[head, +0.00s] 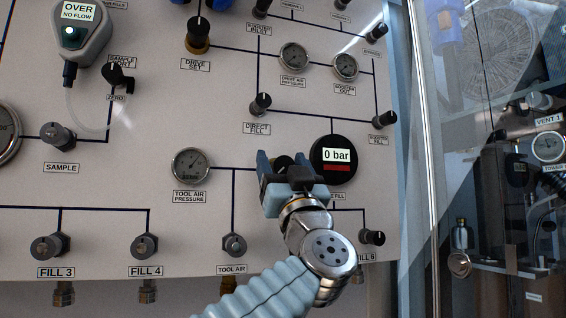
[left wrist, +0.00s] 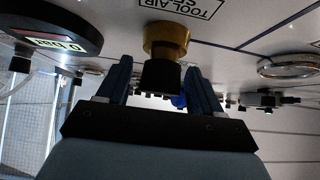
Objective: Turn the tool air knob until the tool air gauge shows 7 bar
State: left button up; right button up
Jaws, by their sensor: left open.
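The tool air knob, black on a brass collar, shows in the left wrist view (left wrist: 162,62) under a "TOOL AIR SE…" label. In the head view it is mostly hidden behind my left gripper (head: 286,157). That gripper is open, its blue fingers on either side of the knob. In the left wrist view the fingers (left wrist: 158,72) straddle the knob, with a gap on each side; I cannot tell whether the fingertips overlap it in depth. The tool air pressure gauge (head: 190,165) is a round dial left of the gripper; its needle is too small to read. My right gripper is not in view.
A black round display (head: 333,158) reading "0 bar" is close to the gripper's right. The direct fill knob (head: 260,104) is above, and the tool air valve (head: 234,245) is below left. A glass-fronted cabinet (head: 490,130) stands at right.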

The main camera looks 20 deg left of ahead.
pick_arm(q)
jog(key=c, duration=1)
